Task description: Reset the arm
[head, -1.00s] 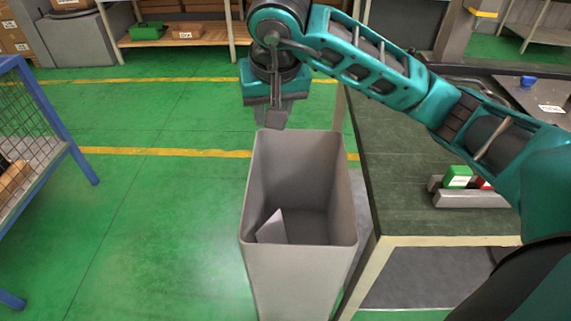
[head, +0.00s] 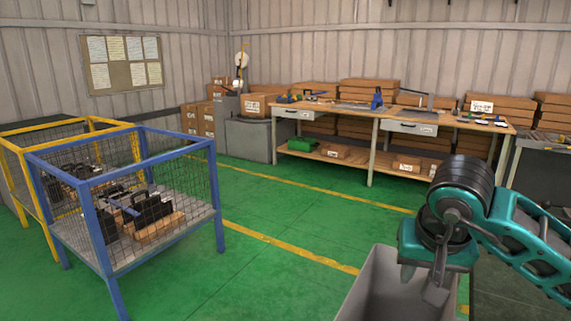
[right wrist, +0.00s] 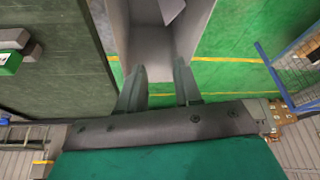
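My right arm comes in from the right in the head view. Its gripper (head: 437,284) points down over the grey bin (head: 372,285). In the right wrist view the two fingers (right wrist: 159,88) are spread apart with nothing between them, so the gripper is open. The bin (right wrist: 150,52) lies beyond the fingertips there, and a pale flat piece (right wrist: 172,9) shows inside it at the top edge. My left gripper is in neither view.
A dark worktable (right wrist: 62,70) stands beside the bin, with a green block (right wrist: 9,63) on it. Blue (head: 97,237) and yellow (head: 35,198) wire cages stand at left. A long workbench (head: 345,112) is at the back. The green floor (head: 285,215) between is clear.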

